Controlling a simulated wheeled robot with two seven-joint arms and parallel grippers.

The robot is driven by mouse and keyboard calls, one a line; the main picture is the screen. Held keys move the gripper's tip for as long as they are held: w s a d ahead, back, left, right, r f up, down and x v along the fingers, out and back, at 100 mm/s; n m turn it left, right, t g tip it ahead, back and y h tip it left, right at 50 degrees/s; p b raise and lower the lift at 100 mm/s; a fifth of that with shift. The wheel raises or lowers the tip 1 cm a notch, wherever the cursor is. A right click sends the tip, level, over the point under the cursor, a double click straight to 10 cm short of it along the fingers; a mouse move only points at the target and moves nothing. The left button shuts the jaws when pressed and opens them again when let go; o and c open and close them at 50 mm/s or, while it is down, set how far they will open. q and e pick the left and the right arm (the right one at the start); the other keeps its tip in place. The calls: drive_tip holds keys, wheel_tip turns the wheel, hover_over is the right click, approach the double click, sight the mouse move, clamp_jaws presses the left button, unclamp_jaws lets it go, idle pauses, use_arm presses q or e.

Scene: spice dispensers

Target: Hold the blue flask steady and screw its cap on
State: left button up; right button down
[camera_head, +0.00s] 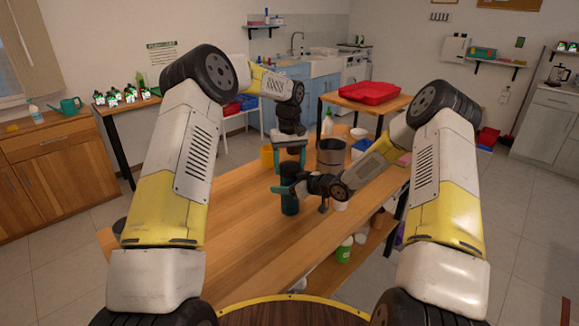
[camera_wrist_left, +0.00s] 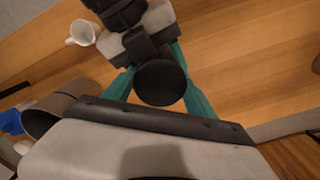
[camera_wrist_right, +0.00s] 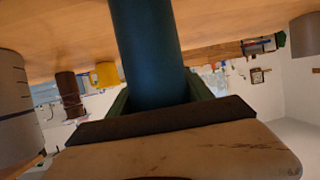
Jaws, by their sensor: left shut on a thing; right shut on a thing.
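The dark blue flask (camera_head: 290,205) stands upright near the middle of the wooden table. My right gripper (camera_wrist_right: 150,95) is shut on it from the side, and the flask fills the centre of the right wrist view (camera_wrist_right: 148,45). My left gripper (camera_head: 290,168) points down from above the flask. In the left wrist view its teal fingers are shut on the round black cap (camera_wrist_left: 160,82), seen from on top. The cap hides the flask's mouth, so I cannot tell whether the cap touches the flask or sits on its thread.
On the table (camera_head: 190,235) a grey canister (camera_head: 330,155) and a yellow container (camera_head: 267,157) stand behind the grippers. A white mug (camera_wrist_left: 81,33) shows in the left wrist view.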

use_arm(q)
drive_tip(key=o, duration=1.5)
drive_tip(key=shift+o, duration=0.2)
drive_tip(key=shift+r, duration=0.1)
drive_tip(key=shift+r, duration=2.15)
drive_tip(key=shift+c, duration=0.4)
